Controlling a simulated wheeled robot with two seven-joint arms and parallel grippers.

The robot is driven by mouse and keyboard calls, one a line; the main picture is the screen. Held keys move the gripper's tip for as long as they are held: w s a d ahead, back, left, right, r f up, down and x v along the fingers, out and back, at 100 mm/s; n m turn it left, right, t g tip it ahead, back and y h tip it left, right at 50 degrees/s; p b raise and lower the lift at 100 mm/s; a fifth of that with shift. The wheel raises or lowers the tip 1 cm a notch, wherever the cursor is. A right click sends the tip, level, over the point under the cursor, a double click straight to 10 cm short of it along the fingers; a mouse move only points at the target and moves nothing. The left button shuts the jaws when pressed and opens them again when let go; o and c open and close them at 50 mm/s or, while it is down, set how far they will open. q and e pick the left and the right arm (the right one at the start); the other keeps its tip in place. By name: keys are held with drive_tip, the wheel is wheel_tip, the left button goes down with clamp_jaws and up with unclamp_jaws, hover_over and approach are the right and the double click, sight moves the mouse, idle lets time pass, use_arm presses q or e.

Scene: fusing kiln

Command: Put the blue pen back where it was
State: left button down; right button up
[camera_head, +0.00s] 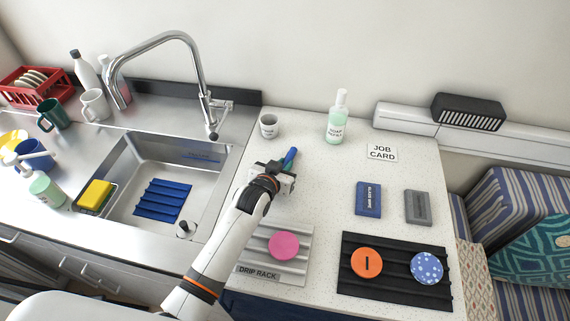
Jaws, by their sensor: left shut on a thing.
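The blue pen (290,156) sticks up and away from my left gripper (280,168), tilted to the right. My left gripper is shut on it, above the speckled worktop to the right of the sink. The gripper hides the pen's lower part, and I cannot tell whether the pen touches the worktop. A small pale cup (268,130) with a dark label stands just behind the gripper, apart from the pen. My right gripper is out of view.
A blue block (368,200) and a grey block (418,207) lie right. A drip rack (295,268) and black ridged mat (400,290) hold discs in front. The sink (205,180) is left.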

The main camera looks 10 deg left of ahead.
use_arm(q)
wheel_tip(320, 180, up, 10)
drive_tip(key=shift+f+b, duration=0.15)
drive_tip(key=shift+b, duration=0.35)
drive_tip(key=s+a+r+n+y, duration=0.1)
drive_tip(key=s+a+r, duration=0.2)
drive_tip(key=s, duration=0.4)
drive_tip(key=s+a+r+n+y, duration=0.1)
drive_tip(key=s+a+r, duration=0.1)
drive_tip(key=s+a, duration=0.2)
drive_tip(key=s+b, duration=0.1)
drive_tip(key=s, duration=0.2)
drive_tip(key=shift+s+r+y, duration=0.15)
drive_tip(key=shift+r+y, duration=0.15)
drive_tip(key=shift+r, duration=0.1)
